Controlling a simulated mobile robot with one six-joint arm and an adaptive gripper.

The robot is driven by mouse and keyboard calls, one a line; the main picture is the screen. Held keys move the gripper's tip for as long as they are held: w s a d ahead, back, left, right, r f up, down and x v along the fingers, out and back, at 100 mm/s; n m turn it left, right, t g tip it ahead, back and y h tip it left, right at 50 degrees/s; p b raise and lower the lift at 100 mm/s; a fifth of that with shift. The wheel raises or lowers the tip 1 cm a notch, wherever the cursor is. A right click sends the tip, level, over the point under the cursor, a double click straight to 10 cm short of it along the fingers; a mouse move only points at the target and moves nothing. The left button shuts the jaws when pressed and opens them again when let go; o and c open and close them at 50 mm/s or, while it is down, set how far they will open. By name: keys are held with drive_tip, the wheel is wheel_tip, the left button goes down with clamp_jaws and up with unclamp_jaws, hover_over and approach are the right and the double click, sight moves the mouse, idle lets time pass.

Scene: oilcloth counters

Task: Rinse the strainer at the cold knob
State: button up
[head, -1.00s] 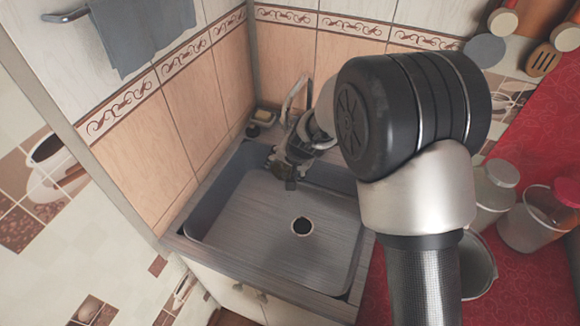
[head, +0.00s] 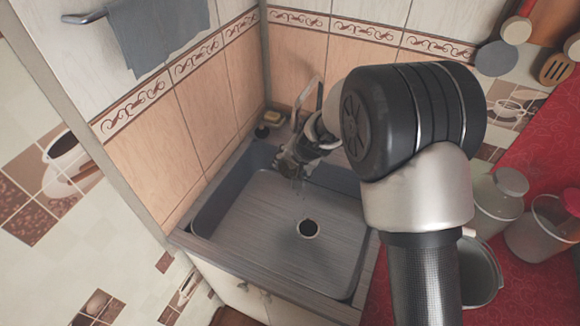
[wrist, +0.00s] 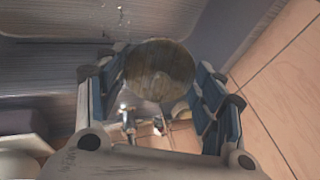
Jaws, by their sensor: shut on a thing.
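My gripper (head: 290,168) is over the back left of the sink, beside the faucet (head: 300,105). In the wrist view, my gripper (wrist: 160,88) is shut on the strainer (wrist: 160,68), a round brownish mesh disc between the two fingers. In the head view the strainer is small, dark and hard to separate from the fingers. Thin pale streaks, like water, show just below the gripper in the head view, and white drops show near the top of the wrist view. The cold knob cannot be made out; my arm hides part of the area behind the faucet.
The metal sink basin (head: 260,215) is empty, with a dark drain (head: 308,228). A soap dish (head: 271,118) sits in the back corner. Tiled walls close off the left and back. A grey pot (head: 482,270) and jars (head: 500,195) stand on the red counter (head: 520,150) at right.

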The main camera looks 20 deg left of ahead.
drive_tip(key=shift+w+d, duration=0.35)
drive_tip(key=shift+s+a, duration=0.1)
drive_tip(key=shift+s+a, duration=0.35)
drive_tip(key=shift+w, duration=0.1)
drive_tip(key=shift+w+d+b, duration=0.35)
drive_tip(key=shift+d+b, duration=0.05)
drive_tip(key=shift+d, duration=0.05)
drive_tip(key=shift+s, duration=0.1)
